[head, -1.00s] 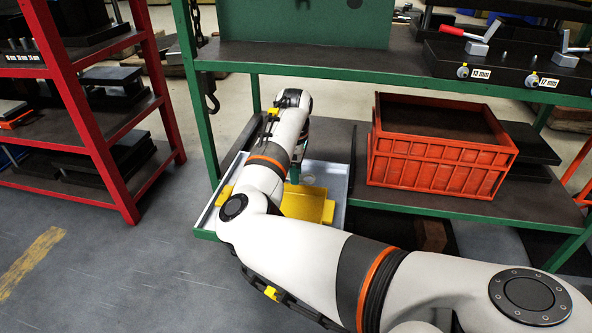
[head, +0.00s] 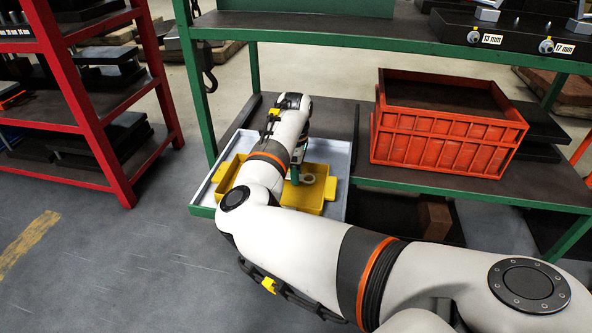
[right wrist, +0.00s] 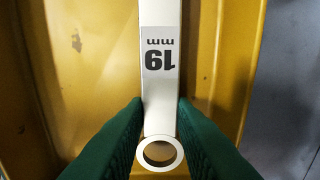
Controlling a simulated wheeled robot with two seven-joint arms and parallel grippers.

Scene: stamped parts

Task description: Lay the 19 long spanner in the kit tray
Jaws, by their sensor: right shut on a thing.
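My right gripper (head: 296,172) is shut on the 19 long spanner, a pale flat bar with a ring end (head: 307,179). In the right wrist view its two green fingers (right wrist: 160,118) press on the spanner's sides just behind the ring, and the upside-down label "19 mm" (right wrist: 160,57) faces the camera. The yellow kit tray (head: 308,202) lies below the spanner, with the yellow floor behind it in the right wrist view. I cannot tell whether the spanner touches that floor. My arm hides much of the tray and the spanner's far end. My left gripper is not in view.
The yellow tray sits in a pale shallow tray (head: 340,160) on the green bench's lower shelf. An orange crate (head: 440,140) stands to the right. The green upper shelf (head: 400,36) is above and behind. A red rack (head: 105,150) stands at left.

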